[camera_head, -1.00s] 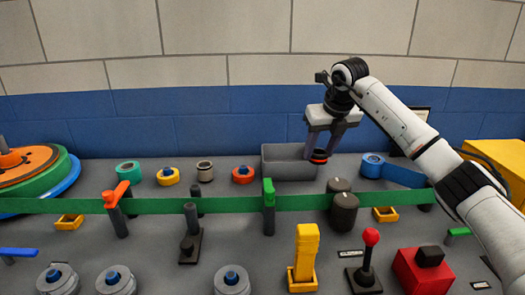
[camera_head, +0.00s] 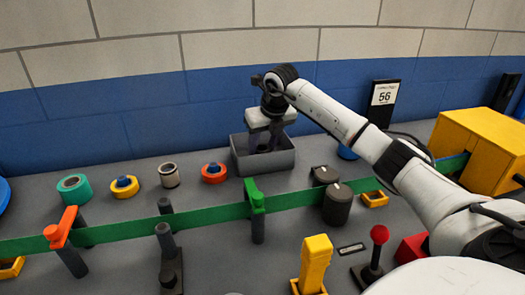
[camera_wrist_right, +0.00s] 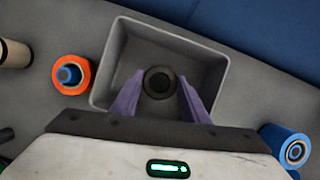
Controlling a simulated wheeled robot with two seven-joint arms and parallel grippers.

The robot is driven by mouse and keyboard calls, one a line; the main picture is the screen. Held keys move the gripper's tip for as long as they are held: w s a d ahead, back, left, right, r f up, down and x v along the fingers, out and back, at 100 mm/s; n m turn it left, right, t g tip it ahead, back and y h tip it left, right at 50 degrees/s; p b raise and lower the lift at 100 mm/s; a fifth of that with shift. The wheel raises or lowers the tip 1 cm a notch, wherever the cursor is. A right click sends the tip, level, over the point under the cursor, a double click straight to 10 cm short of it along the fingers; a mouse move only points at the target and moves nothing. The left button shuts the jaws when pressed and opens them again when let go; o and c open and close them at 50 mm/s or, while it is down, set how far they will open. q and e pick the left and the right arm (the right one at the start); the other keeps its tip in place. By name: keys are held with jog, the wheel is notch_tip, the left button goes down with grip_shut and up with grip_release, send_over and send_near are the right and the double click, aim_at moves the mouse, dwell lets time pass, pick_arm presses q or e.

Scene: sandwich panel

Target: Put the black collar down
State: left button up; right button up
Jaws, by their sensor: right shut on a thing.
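The black collar (camera_wrist_right: 159,82) is a dark ring with a round hole, seen between my right fingertips in the right wrist view. My right gripper (camera_head: 264,146) is shut on it, reaching down over the open grey bin (camera_head: 266,168). In the right wrist view the collar and fingertips lie within the outline of the bin (camera_wrist_right: 218,75). I cannot tell whether the collar touches the bin floor. In the head view the fingers and the bin's front wall mostly hide it. My left gripper is not in view.
An orange ring with a blue core (camera_head: 214,173) stands left of the bin, beside a beige roll (camera_head: 169,175) and a yellow ring (camera_head: 125,187). A green belt (camera_head: 210,217) crosses in front. A blue roll (camera_wrist_right: 288,148) lies right of the bin.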

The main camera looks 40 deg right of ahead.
jog(key=shift+f, duration=0.85)
jog(key=o, duration=1.1)
jog(key=shift+f, duration=0.15)
jog(key=shift+o, duration=0.2)
jog(key=v, duration=1.2)
jog(key=shift+r, duration=0.25)
jog(key=shift+w, duration=0.1)
